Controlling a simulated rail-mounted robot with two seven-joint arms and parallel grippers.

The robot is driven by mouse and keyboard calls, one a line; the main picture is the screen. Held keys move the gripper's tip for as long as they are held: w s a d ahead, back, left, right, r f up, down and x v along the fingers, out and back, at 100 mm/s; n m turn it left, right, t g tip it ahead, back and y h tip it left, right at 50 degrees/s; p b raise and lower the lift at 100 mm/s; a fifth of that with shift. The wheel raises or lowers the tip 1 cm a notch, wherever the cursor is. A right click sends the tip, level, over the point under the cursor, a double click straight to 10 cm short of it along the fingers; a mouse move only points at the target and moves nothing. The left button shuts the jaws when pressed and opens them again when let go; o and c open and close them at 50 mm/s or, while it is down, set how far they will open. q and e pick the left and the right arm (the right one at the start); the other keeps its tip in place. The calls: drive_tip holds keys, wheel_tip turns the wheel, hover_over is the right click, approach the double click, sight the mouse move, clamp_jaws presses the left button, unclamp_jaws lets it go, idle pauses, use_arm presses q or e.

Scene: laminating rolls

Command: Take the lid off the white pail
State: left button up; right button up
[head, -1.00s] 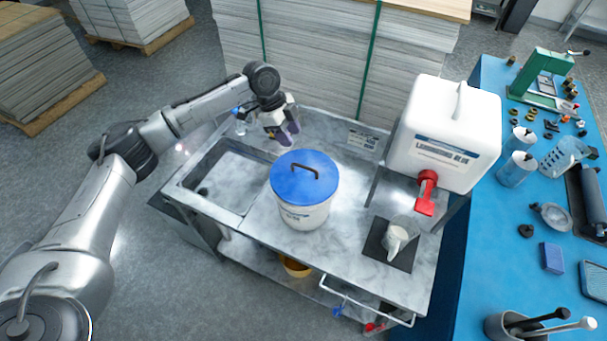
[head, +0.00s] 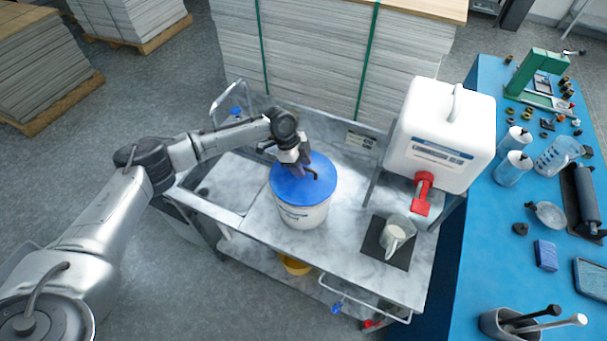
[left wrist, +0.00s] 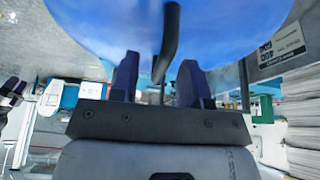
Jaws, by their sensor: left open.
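The white pail (head: 302,214) stands upright on the metal cart, with its blue lid (head: 292,190) on top. The lid has a dark arched handle (head: 318,175), partly hidden by my gripper in the head view. My left gripper (head: 306,177) is at the lid's handle, above the far side of the lid. In the left wrist view, the two fingers (left wrist: 158,88) are open, and the dark handle (left wrist: 170,45) shows between and beyond them, with the blue lid (left wrist: 100,25) filling the top. I cannot tell whether the fingers touch the handle.
A white tank (head: 440,135) with a red tap (head: 423,190) stands right of the pail. A blue bench (head: 480,250) is at the right.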

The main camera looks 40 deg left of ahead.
use_arm(q)
drive_tip(key=shift+x, duration=0.8)
clamp_jaws()
